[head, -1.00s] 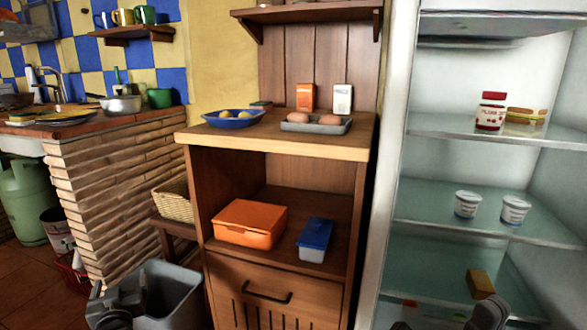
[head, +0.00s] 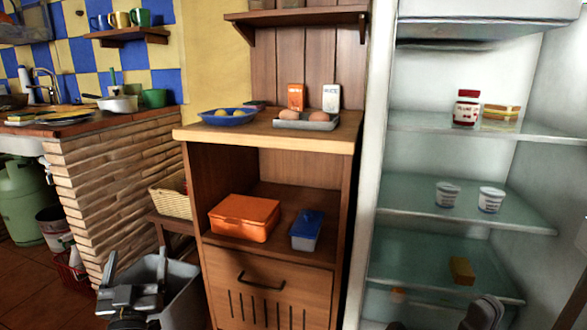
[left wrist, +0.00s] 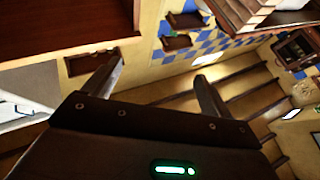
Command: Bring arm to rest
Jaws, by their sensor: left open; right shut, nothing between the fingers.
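My left gripper (head: 134,268) is in the lower left of the head view, with its two fingers pointing up and spread apart. It is open and empty, in front of the grey bin (head: 188,290); I cannot tell the exact gap to the bin. In the left wrist view the fingers of the left gripper (left wrist: 160,78) stand wide apart with nothing between them. My right gripper (head: 486,312) shows only in part at the bottom right edge, in front of the open fridge. It is shut, and its lower part is cut off.
A wooden cabinet (head: 265,133) holds an orange box (head: 245,218) and a blue-lidded box (head: 307,230). Fridge shelves (head: 470,200) stand at the right. A brick counter (head: 120,190) and a wicker basket (head: 170,198) are at the left. Some floor shows at lower left.

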